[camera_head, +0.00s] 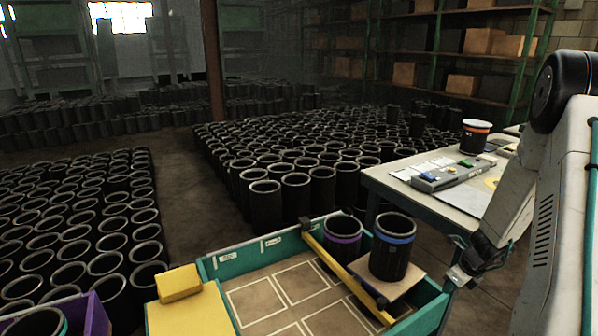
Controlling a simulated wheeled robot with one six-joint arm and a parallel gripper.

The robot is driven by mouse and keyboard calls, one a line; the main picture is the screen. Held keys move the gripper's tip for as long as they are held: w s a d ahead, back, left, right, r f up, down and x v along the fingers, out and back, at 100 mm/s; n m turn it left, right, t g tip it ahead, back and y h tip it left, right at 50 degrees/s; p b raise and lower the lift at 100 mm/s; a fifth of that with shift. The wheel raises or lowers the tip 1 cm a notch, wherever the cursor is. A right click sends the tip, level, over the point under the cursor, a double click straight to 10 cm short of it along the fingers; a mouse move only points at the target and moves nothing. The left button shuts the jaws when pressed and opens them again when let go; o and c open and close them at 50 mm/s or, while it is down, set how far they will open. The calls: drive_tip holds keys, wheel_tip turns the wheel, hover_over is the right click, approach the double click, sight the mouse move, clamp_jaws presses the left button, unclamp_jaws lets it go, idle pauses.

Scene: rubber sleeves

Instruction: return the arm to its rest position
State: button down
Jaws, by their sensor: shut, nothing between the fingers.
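My arm (545,170) comes in from the right edge, bent downward. My gripper (460,276) is at its lower end, beside the right edge of the teal-walled crate (208,268). It is shut and empty. A black sleeve with a blue band (391,252) stands upright on a small tan board at the crate's right side, left of my gripper and apart from it. A black sleeve with a purple band (342,240) stands behind a yellow bar (340,268) in the crate.
A work table (384,180) behind the crate carries a grey control box (447,177) and a sleeve with an orange band (475,137). Many black sleeves (265,205) cover the floor. A bare floor aisle (200,190) runs between them.

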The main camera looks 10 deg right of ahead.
drive_tip(key=s+a+r+n+g+y, duration=0.2)
drive_tip(key=s+a+r+n, duration=0.2)
drive_tip(key=a+r+n, duration=0.45)
drive_tip(key=s+a+r+n+g+y, duration=0.1)
drive_tip(key=s+a+r+n, duration=0.3)
drive_tip(key=a+r+n, duration=0.5)
drive_tip(key=s+a+r+n+t+h, duration=0.1)
drive_tip(key=s+a+r+n+h, duration=0.3)
drive_tip(key=s+a+r+n, duration=0.9)
wheel_tip(320, 180, up, 3)
drive_tip(key=shift+s+a+f+n, duration=0.1)
drive_tip(key=shift+s+a+n, duration=0.3)
drive_tip(key=shift+s+n, duration=0.75)
